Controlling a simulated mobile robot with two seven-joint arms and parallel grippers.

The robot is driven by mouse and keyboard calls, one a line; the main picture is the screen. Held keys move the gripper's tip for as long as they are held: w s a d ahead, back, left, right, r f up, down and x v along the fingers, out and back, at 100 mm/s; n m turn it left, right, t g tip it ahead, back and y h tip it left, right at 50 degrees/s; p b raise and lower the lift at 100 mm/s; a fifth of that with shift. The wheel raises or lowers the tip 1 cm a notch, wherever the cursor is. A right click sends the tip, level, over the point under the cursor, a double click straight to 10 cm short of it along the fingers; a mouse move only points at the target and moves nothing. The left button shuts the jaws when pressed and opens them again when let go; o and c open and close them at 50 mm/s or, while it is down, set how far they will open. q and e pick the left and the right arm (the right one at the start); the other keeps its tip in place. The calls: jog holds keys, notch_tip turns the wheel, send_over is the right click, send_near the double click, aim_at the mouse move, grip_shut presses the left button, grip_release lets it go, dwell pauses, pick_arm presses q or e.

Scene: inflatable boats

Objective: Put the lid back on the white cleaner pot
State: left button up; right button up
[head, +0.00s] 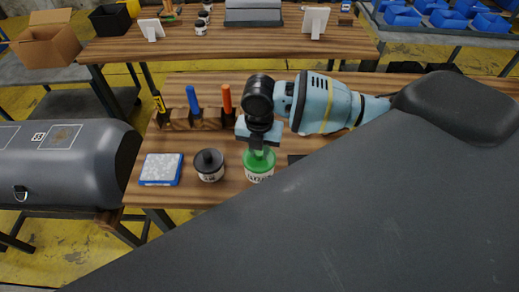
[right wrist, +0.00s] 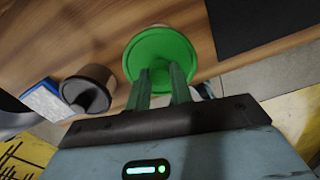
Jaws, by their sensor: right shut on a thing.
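The white cleaner pot (head: 259,177) stands upright on the wooden bench, with dark lettering on its side. A green lid (head: 259,158) with a raised grip is at its mouth, and the lid also fills the middle of the right wrist view (right wrist: 160,48). My right gripper (head: 258,147) is above the pot, shut on the lid's grip. Its two fingers (right wrist: 160,82) reach the grip in the right wrist view. I cannot tell whether the lid is fully seated, since it hides the rim. My left gripper is not in view.
A dark mat (right wrist: 265,20) lies on the bench. A grey inflatable tube (head: 65,165) is at the left.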

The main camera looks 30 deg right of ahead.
jog(key=o, duration=1.5)
jog(key=shift+r, duration=3.5)
